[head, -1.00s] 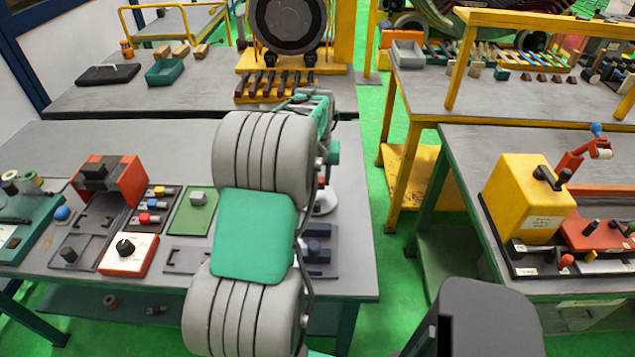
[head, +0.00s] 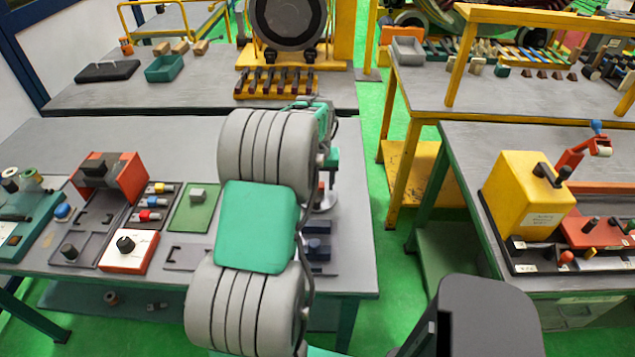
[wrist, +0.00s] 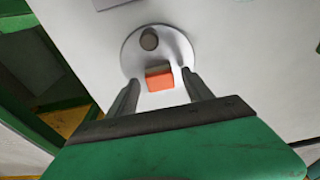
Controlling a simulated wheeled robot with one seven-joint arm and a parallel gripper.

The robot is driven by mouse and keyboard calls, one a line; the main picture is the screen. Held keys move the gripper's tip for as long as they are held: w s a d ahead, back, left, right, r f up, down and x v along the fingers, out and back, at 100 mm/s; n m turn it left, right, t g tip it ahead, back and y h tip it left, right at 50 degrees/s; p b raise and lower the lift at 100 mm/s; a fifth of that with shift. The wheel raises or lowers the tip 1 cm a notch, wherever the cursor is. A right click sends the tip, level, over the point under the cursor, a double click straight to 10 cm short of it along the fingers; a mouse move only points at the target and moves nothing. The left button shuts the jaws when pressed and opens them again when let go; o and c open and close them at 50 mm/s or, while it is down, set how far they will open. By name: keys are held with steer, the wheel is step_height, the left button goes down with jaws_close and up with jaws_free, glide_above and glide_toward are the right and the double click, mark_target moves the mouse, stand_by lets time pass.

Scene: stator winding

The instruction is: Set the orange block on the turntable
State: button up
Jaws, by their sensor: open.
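The turntable is a pale round disc (wrist: 180,46) with a grey peg standing on it, seen in the wrist view. The orange block (wrist: 159,78) sits over the disc's near part, between my two fingers and beside the peg. It appears to rest on the disc. My gripper (wrist: 160,88) is open, with a finger on each side of the block and visible gaps. In the head view, my arm hides much of the turntable (head: 328,202), and only a small part of the block shows.
The bench's left side holds a red-and-black fixture (head: 112,178), a red control box with a black knob (head: 128,251) and a green plate (head: 194,208). Dark blue blocks (head: 318,245) stand just in front of the turntable. The bench's right edge is close beside it.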

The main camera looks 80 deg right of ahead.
step_height(320, 180, up, 12)
steer(key=a+b, duration=0.1)
steer(key=a, duration=0.1)
steer(key=w+a+r+n+t, duration=0.25)
steer(key=w+a+n, duration=0.55)
steer(key=w+a, duration=1.6)
steer(key=a+f+n+y, duration=0.1)
steer(key=a+f+n, duration=0.1)
steer(key=a, duration=1.2)
steer(key=s+a+f+n, duration=0.1)
steer(key=a+n, duration=0.4)
steer(key=a, duration=0.9)
steer(key=shift+s+f+n+t+y, duration=0.15)
steer(key=shift+f+n+t+y, duration=0.15)
steer(key=shift+f+t+y, duration=0.15)
steer(key=shift+f, duration=0.1)
